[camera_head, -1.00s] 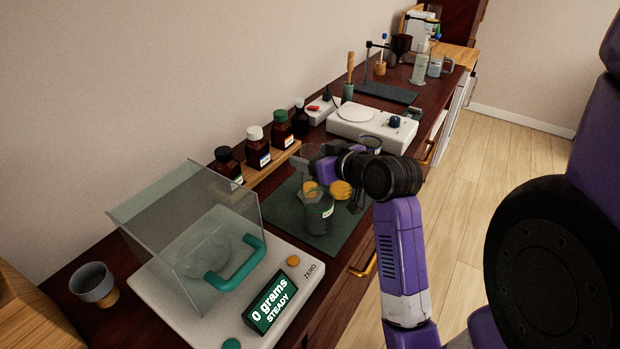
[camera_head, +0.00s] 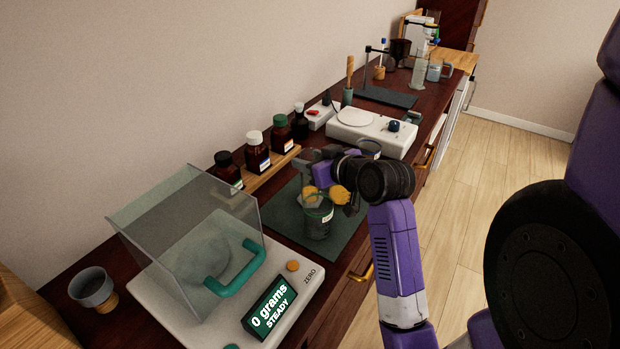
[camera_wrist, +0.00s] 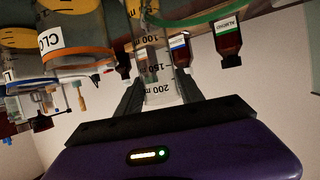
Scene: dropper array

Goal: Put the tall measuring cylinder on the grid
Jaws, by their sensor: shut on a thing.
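In the wrist view a clear graduated glass vessel, which I take to be the measuring cylinder (camera_wrist: 160,88), stands between my two dark fingers. In the head view my gripper (camera_head: 308,172) is over the dark green mat, left of my wrist, and the clear glass is hard to make out there. I cannot pick out a grid in either view.
A labelled jar (camera_head: 318,224) stands on the green mat (camera_head: 345,232) close below my gripper. Several brown bottles (camera_head: 257,155) stand on a wooden rack behind. The balance (camera_head: 215,285) with its glass cover is front left. A white stirrer plate (camera_head: 370,132) is beyond.

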